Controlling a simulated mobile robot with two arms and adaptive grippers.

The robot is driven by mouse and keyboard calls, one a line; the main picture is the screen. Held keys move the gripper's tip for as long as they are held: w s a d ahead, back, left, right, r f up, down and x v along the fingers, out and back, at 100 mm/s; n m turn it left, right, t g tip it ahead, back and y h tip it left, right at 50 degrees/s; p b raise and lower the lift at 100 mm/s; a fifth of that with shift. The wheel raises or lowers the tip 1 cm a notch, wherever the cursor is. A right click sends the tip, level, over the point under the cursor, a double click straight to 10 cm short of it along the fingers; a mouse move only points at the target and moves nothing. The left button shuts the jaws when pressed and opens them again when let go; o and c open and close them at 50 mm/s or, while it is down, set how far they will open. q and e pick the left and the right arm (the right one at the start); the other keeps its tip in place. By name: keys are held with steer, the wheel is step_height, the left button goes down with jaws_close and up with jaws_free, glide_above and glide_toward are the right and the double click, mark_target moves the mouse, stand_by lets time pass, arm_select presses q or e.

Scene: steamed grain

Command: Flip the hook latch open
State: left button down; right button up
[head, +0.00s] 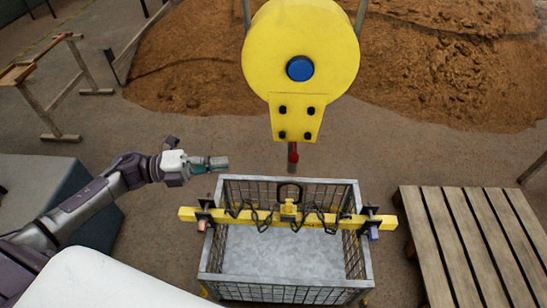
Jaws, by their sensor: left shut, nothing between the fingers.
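A large yellow hook block (302,60) with a blue round centre hangs over the middle of the head view. Below its bolted plate hangs a small hook (292,168) with a red part (293,152), probably the latch; it is too small to tell whether the latch is open or shut. My left gripper (222,163) is shut and empty, to the left of the hook and apart from it, above the left back corner of the basket. My right gripper is not in view.
A wire-mesh basket (225,262) stands below the hook. A yellow beam (190,213) with chains and a dark top ring (289,184) spans it. A wooden slatted platform (470,245) is at right, a grain heap (190,60) behind, a wooden stand (45,95) at far left.

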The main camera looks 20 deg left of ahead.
arm_select(q)
steer(key=p, duration=0.3)
glide_toward(293, 154)
steer(key=x, duration=0.5)
steer(key=shift+w+d+f, duration=0.25)
steer(key=shift+d+f, duration=0.3)
steer(key=shift+d, duration=0.1)
steer(key=shift+p, duration=0.3)
